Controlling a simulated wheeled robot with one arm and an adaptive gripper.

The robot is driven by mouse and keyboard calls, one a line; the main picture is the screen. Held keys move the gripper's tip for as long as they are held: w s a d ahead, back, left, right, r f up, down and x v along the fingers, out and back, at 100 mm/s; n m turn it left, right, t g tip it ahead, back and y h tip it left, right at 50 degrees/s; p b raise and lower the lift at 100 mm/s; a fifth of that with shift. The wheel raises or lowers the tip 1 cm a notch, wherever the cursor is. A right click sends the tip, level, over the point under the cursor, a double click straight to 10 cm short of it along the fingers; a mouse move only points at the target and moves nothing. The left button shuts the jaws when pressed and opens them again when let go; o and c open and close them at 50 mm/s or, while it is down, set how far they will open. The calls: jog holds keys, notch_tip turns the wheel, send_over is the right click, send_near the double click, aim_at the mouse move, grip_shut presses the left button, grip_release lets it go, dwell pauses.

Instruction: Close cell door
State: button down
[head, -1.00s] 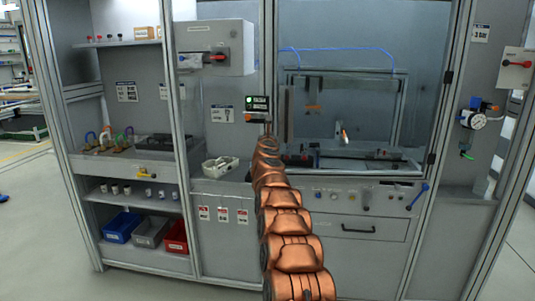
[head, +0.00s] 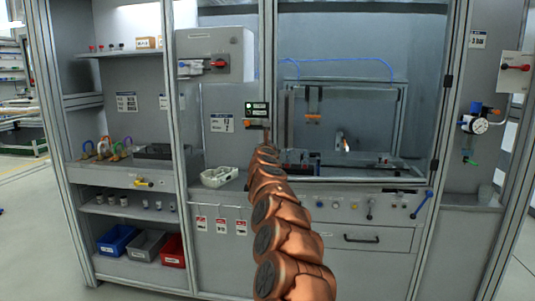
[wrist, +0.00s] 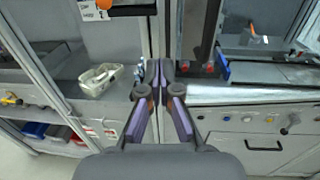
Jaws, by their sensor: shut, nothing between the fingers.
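The cell door (head: 420,110) is the large framed clear panel at the right of the cell front, with dark hinges on its right side. A dark upright handle (head: 289,118) is near its left edge; it also shows in the wrist view (wrist: 209,30), up and right of my gripper. I cannot tell from these views whether the door sits flush in its frame. My gripper (wrist: 160,70) is shut and empty, in front of the post left of the door, apart from the handle. In the head view my arm mostly hides it.
A grey switch box (head: 215,55) juts out at upper left. A white tray (head: 220,173) lies on the ledge. A drawer (head: 375,238) and knobs are below the door.

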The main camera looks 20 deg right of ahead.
jog(key=shift+b+v, duration=1)
jog(key=shift+v, duration=0.45)
